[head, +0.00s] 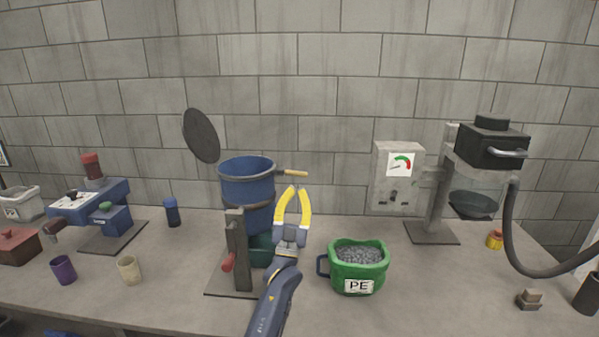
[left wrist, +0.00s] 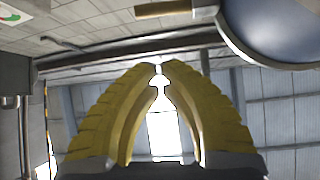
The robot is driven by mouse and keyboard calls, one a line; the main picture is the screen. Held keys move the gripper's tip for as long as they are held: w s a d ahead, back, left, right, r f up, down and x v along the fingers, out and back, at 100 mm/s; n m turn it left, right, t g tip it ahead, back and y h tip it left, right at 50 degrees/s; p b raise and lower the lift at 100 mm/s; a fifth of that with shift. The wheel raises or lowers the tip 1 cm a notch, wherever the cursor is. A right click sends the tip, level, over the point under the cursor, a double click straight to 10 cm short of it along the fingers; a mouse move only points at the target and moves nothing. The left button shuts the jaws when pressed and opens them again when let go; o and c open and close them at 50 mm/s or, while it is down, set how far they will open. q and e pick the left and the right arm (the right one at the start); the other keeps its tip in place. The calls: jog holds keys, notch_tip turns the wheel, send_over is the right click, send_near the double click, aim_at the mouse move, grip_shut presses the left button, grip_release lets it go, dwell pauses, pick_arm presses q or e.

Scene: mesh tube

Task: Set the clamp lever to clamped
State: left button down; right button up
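A machine with a blue drum (head: 247,186) stands at the middle of the bench. A rod with a wooden handle (head: 295,173) sticks out to the right from its rim. The handle (left wrist: 163,9) and the drum's underside (left wrist: 275,30) also show in the left wrist view. A red-gripped lever (head: 228,262) hangs low on the machine's front post. I cannot tell for sure which one is the clamp lever. My left gripper (head: 298,189) points up, with its yellow fingertips just below the wooden handle. My right gripper is not in view.
A round dark lid (head: 201,136) stands raised behind the drum. A green pot of grey pellets (head: 358,266) stands close right of my left arm. A dryer with a hose (head: 491,146) is at the right, a blue press (head: 105,205) and cups at the left.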

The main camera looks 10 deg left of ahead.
aim_at(302, 176)
pick_arm(q)
jog(key=w+r, duration=0.3)
jog(key=w, duration=0.4)
jog(key=shift+w+a+r, duration=0.15)
jog(key=shift+a+r, duration=0.1)
jog(key=shift+r, duration=0.1)
dwell(0.4)
jog(key=shift+f+m+h, duration=0.15)
jog(key=shift+m+h, duration=0.55)
jog(key=shift+m, duration=0.1)
jog(key=shift+f+m+h, duration=0.15)
jog(key=shift+m+h, duration=0.55)
jog(key=shift+m, duration=0.1)
jog(key=shift+f+m+g+h, duration=1)
jog(key=shift+f+m+h, duration=0.6)
jog(key=shift+m+h, duration=0.45)
jog(key=shift+a+f, duration=0.15)
jog(key=shift+f, duration=0.05)
